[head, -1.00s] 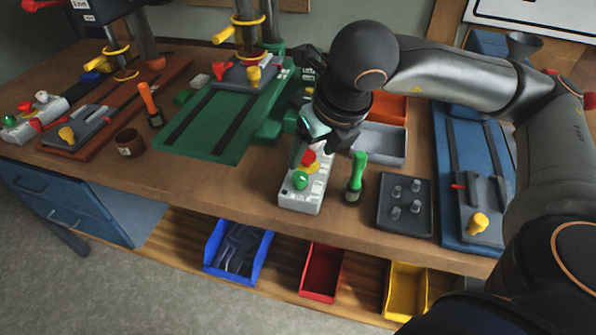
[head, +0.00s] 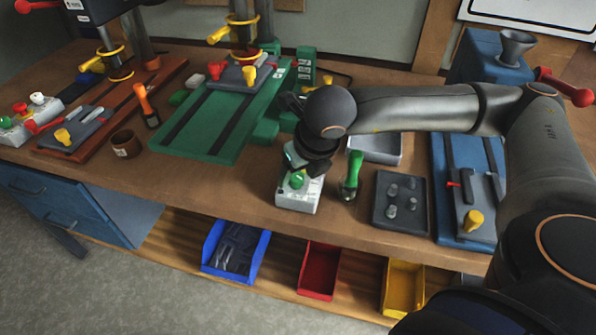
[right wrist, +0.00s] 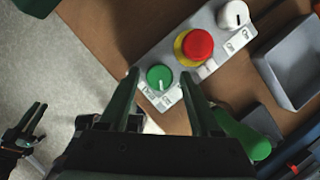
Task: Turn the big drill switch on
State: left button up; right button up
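The switch box (head: 297,203) is a pale grey control box near the table's front edge. Its green knob (head: 297,180) is at the near end. In the right wrist view the green knob (right wrist: 159,77) has a white mark, with a red button on a yellow ring (right wrist: 194,46) and a white knob (right wrist: 233,14) farther along. My right gripper (head: 300,172) is over the box; in the right wrist view its open fingers (right wrist: 160,82) lie either side of the green knob. Contact cannot be told. My left gripper (right wrist: 22,130) shows open at the left edge of the right wrist view.
A green-handled tool (head: 351,175) stands close to the box's right. A grey tray (head: 375,148) and a dark pegged plate (head: 400,202) lie farther right. Green and blue machines flank the area. Open bins, including a blue one (head: 262,257), sit on the shelf below.

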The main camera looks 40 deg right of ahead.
grip_shut()
pick_arm(q)
jog(key=shift+f, duration=0.1)
dwell(0.3)
